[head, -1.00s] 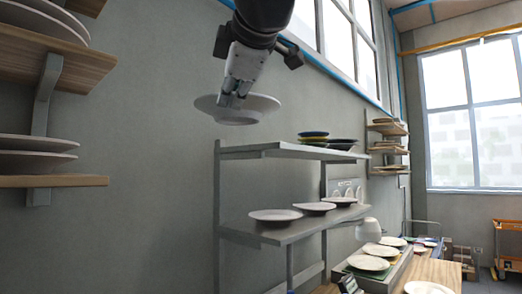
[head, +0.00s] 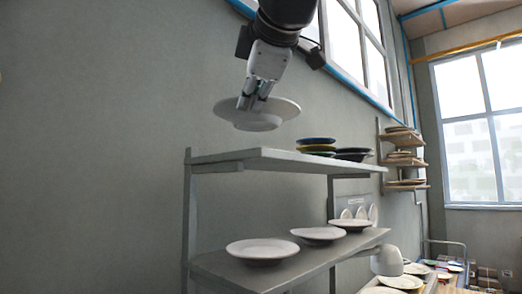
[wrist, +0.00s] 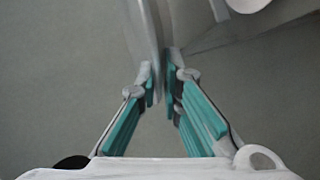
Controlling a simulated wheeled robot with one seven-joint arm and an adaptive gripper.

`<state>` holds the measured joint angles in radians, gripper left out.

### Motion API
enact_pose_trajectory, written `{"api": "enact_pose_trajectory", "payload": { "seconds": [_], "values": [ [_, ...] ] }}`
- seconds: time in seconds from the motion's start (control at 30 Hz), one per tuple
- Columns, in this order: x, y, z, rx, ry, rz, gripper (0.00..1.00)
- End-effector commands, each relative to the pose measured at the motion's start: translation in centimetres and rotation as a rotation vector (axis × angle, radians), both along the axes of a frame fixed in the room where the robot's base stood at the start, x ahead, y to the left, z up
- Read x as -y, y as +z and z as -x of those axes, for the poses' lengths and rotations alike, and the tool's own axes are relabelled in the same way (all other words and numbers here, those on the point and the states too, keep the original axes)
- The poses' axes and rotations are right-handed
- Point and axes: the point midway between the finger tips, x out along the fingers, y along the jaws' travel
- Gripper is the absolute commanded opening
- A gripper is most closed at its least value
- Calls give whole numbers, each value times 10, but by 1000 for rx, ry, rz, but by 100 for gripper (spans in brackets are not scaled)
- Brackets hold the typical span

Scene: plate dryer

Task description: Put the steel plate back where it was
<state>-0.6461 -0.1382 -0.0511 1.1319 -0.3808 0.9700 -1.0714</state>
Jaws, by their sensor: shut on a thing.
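My gripper (head: 251,103) is shut on the rim of a pale grey plate, which I take to be the steel plate (head: 283,110). The plate hangs roughly level, tilted a little, in the air above the left end of the grey rack's top shelf. In the wrist view the plate (wrist: 146,35) shows nearly edge-on and blurred between the teal-padded fingers (wrist: 160,85). The top shelf (head: 235,159) has a bare left part. A small stack of dark and yellow plates (head: 317,145) and a dark dish (head: 353,154) stand on its right part.
The lower shelf (head: 222,268) holds several white plates (head: 262,250) in a row. A white lamp-like or cup-like shape (head: 387,261) is at its right. Small wooden wall shelves (head: 406,163) with plates are farther back. The grey wall is close behind the rack.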

Motion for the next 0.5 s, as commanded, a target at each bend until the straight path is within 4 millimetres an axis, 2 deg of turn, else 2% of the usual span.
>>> {"api": "enact_pose_trajectory", "payload": {
  "seconds": [0.5],
  "values": [
    [14, -8, -110, 5, -7, 1, 0]
  ]
}}
